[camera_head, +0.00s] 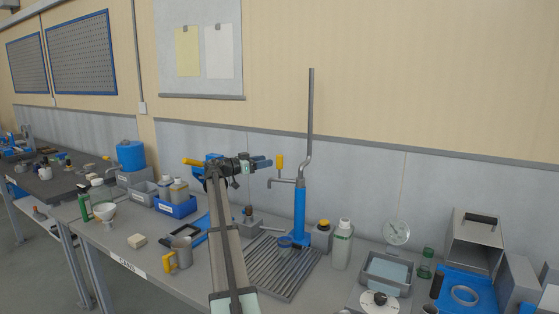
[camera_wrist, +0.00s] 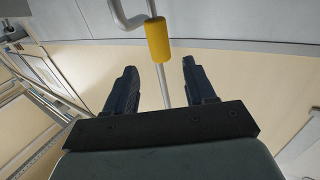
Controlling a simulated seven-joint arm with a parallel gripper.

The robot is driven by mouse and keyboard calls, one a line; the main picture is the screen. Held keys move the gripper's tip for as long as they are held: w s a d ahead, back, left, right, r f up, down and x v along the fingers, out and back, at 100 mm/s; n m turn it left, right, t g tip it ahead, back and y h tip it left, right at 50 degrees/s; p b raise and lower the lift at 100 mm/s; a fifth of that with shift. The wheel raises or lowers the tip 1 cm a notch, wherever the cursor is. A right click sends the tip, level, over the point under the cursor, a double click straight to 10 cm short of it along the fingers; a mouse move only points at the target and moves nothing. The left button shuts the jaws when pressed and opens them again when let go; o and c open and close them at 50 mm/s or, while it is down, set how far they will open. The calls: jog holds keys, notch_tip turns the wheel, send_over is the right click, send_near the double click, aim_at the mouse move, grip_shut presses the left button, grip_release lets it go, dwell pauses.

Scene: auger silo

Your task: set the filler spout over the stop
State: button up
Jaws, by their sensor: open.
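The filler is a blue column (camera_head: 300,215) with a tall bent grey pipe above it. A thin grey spout arm (camera_head: 284,181) reaches left from the column's top, its end turned down. An upright yellow grip (camera_head: 280,162) stands above this arm. My gripper (camera_head: 263,162) is open and empty, just left of the yellow grip. In the wrist view the yellow grip (camera_wrist: 158,40) appears ahead of and between the open fingers (camera_wrist: 160,85), with no visible contact. A small blue round piece (camera_head: 285,242) sits low by the column; I cannot tell whether it is the stop.
A ribbed grey tray (camera_head: 280,270) lies below the spout. A white bottle (camera_head: 342,245) and a grey container with a yellow cap (camera_head: 322,235) stand right of the column. A grey mug with a yellow handle (camera_head: 181,252) is left of my arm. Air around the grip looks clear.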

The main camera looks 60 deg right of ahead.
aim_at(280, 159)
jog(key=x, duration=0.8)
jog(key=shift+c, duration=0.5)
grip_shut()
